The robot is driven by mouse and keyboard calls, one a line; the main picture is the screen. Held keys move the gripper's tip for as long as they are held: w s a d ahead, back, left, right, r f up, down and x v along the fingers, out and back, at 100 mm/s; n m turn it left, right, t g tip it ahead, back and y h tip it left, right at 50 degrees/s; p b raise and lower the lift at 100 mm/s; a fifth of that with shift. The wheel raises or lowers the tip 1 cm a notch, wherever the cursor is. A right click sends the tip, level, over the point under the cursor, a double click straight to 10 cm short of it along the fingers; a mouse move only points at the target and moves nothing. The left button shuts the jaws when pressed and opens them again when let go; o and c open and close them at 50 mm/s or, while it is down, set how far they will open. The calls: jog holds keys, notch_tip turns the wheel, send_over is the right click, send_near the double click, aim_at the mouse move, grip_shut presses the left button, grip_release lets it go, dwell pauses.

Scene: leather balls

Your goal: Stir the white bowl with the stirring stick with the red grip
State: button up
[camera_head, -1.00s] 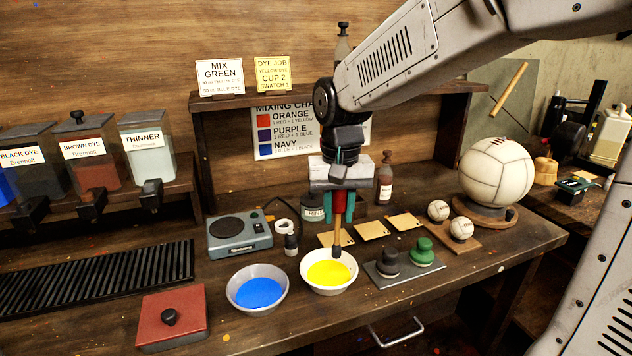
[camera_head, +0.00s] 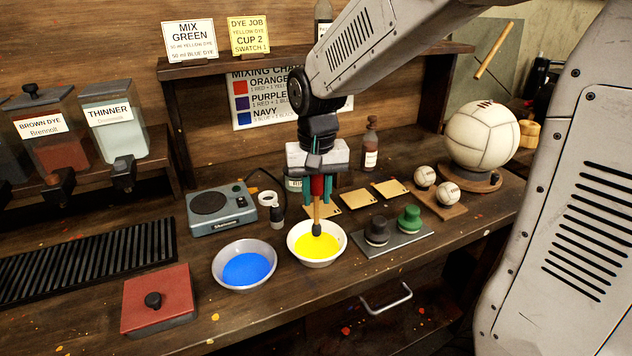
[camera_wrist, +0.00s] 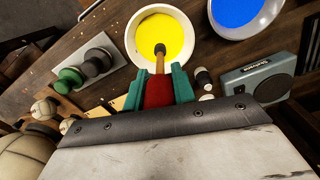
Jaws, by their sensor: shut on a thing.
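The white bowl (camera_head: 330,257) holds yellow liquid and stands on the bench, right of a grey bowl with blue liquid. It also shows at the top of the wrist view (camera_wrist: 132,42). My gripper (camera_head: 318,195) is above the white bowl, its teal fingers shut on the red grip of the stirring stick (camera_head: 317,212). The stick hangs upright. Its dark tip (camera_wrist: 160,48) appears over the yellow liquid, at or near the surface; I cannot tell whether it touches.
The grey bowl with blue liquid (camera_head: 222,270) stands close on the left. Right of the white bowl is a plate with dark and green knobbed weights (camera_head: 409,219). A red block (camera_head: 158,298) sits front left.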

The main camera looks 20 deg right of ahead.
jog(key=shift+f, duration=2.05)
jog(key=shift+d, duration=0.1)
